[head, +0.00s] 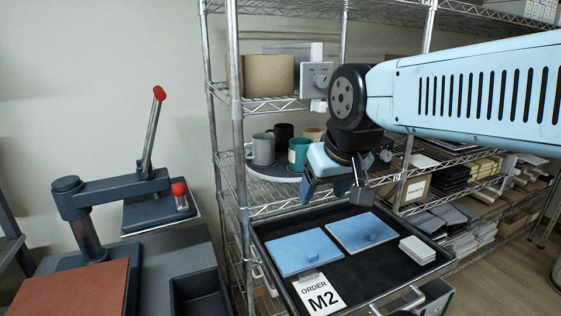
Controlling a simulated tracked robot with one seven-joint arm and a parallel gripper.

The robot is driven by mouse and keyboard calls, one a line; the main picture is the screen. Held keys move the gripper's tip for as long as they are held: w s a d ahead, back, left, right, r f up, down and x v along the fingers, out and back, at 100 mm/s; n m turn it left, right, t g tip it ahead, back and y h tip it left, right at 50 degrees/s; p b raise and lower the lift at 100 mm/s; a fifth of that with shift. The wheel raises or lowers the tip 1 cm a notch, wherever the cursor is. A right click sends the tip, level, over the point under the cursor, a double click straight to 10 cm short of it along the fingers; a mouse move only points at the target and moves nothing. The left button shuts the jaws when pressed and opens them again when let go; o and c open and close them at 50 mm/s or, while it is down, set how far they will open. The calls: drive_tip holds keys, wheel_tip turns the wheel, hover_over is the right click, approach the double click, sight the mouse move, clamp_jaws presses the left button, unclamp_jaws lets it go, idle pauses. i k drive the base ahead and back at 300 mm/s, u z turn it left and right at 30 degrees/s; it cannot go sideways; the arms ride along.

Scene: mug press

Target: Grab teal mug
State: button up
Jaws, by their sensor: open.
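The teal mug (299,154) stands upright on a dark round tray (268,172) on the middle wire shelf. A grey mug (263,149) stands to its left, a black mug (284,133) behind it, and a cream mug (313,134) behind it to the right. My gripper (338,190) is open, in front of the shelf and to the right of and below the teal mug. It points down above the black drawer tray. I see nothing between its fingers. My gripper's body hides part of the shelf to the right of the mug.
Shelf posts (236,130) and wire shelf edges frame the mugs. Below, the black tray (375,275) holds two blue panels (296,252), a stack of white cards (417,250) and an order M2 card (318,294). A lever press (110,200) stands at left.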

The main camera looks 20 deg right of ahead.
sight(298, 147)
drive_tip(key=u, duration=0.3)
drive_tip(key=i, duration=0.15)
drive_tip(key=z, duration=3.25)
drive_tip(key=k, duration=0.9)
drive_tip(key=u, duration=0.65)
